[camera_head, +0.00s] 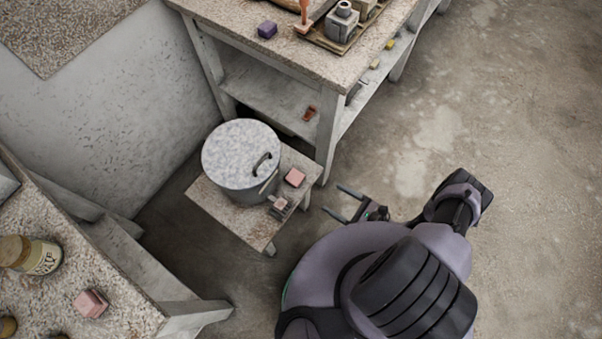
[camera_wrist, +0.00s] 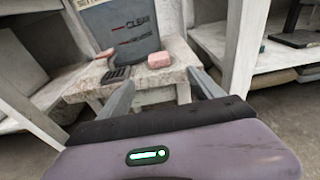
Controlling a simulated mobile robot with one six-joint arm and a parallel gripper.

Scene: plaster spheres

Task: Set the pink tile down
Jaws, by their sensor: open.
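A flat pink tile (camera_head: 294,177) lies on the small low table (camera_head: 228,220), close to its right edge and beside the lidded metal pot. In the wrist view the pink tile (camera_wrist: 159,60) lies on the tabletop beyond my fingers, roughly centred between them. My gripper (camera_head: 333,200) is open and empty, just off the right side of the small table, its fingers pointing toward it. In the wrist view both fingers of my gripper (camera_wrist: 161,80) are spread apart, with nothing between their tips. The tile is apart from the fingers.
The grey pot (camera_head: 240,155) fills much of the small table; a small pinkish-grey object (camera_head: 281,203) sits at its front corner. A workbench (camera_head: 290,60) with shelves stands behind. Another pink block (camera_head: 90,303) and a jar (camera_head: 38,256) are on the left table. Floor at right is clear.

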